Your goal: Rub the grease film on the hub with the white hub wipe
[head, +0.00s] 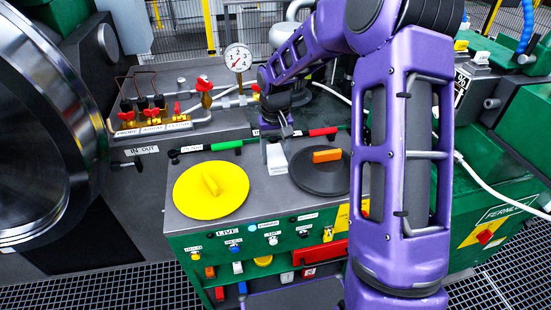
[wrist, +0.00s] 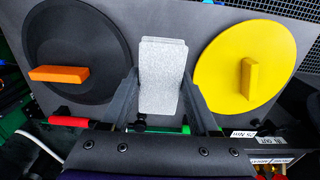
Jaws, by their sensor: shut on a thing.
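The white hub wipe (wrist: 162,72) is a pale, speckled block between my fingers in the wrist view. My gripper (wrist: 160,98) is shut on it. In the head view the wipe (head: 277,160) shows small and white below my gripper (head: 275,138), at the back of the grey console top, between the yellow disc and the black disc. I cannot tell whether it touches the console. The large shiny metal wheel (head: 45,130) fills the left of the head view. I cannot make out the grease film, and I cannot tell which part is the hub.
The yellow disc (head: 211,188) and the black disc (head: 322,178) with an orange grip lie on the console. Green (head: 225,145) and red (head: 322,132) bars lie behind them. Red-handled valves (head: 205,88) and a gauge (head: 238,58) stand farther back. My arm hides the console's right side.

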